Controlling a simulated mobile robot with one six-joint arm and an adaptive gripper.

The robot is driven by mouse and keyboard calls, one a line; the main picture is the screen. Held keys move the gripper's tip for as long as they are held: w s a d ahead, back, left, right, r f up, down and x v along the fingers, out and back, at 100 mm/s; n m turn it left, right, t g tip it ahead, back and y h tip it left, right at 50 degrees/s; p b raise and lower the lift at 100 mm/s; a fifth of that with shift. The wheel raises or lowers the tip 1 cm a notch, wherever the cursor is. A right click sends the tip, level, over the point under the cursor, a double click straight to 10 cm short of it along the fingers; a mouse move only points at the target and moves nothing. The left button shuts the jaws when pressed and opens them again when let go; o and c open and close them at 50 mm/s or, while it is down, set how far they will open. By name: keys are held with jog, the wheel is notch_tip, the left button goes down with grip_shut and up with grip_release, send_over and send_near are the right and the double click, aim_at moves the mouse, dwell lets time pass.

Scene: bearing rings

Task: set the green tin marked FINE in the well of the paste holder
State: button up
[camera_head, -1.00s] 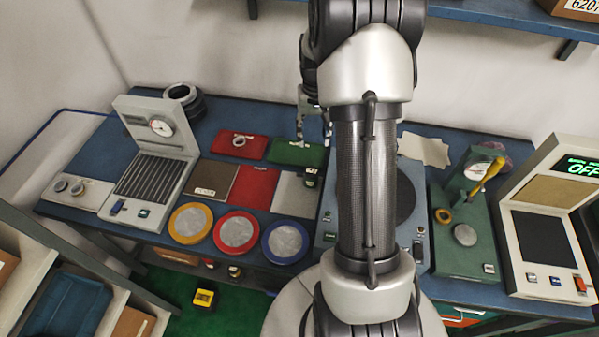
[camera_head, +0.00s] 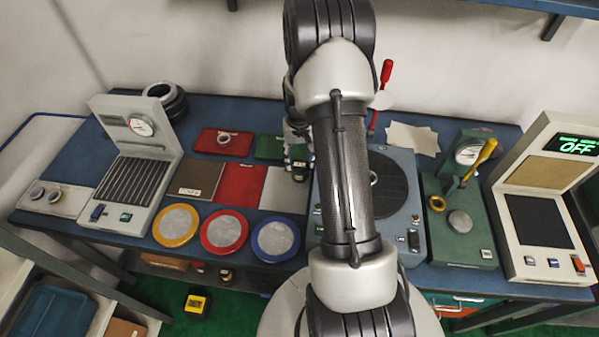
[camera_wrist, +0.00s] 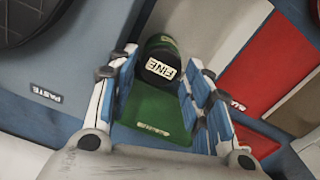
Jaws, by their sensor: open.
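The dark tin marked FINE (camera_wrist: 162,66), with a green edge, stands beside the green mat in the wrist view. My gripper (camera_wrist: 163,72) is open, with its blue-padded fingers on either side of the tin. I cannot tell whether the pads touch it. In the head view the tin (camera_head: 299,176) shows just under my gripper (camera_head: 298,150), left of my forearm. A PASTE label (camera_wrist: 46,93) lies on a blue-grey surface at left in the wrist view. I cannot make out the holder's well; my arm covers part of that area in the head view.
The green mat (camera_wrist: 155,120) lies under the fingers, and a red mat (camera_wrist: 268,70) is to the right. In the head view, a blue-grey machine with a dark disc (camera_head: 392,185) stands right of the tin. Yellow, red and blue-rimmed discs (camera_head: 276,240) lie in front.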

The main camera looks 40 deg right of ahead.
aim_at(299, 164)
notch_tip(299, 164, down, 4)
jog(key=shift+a+r+b, duration=0.1)
jog(key=shift+b, duration=0.5)
jog(key=shift+c, duration=0.2)
jog(key=c, duration=0.8)
jog(key=shift+c, duration=0.2)
jog(key=shift+r, duration=0.1)
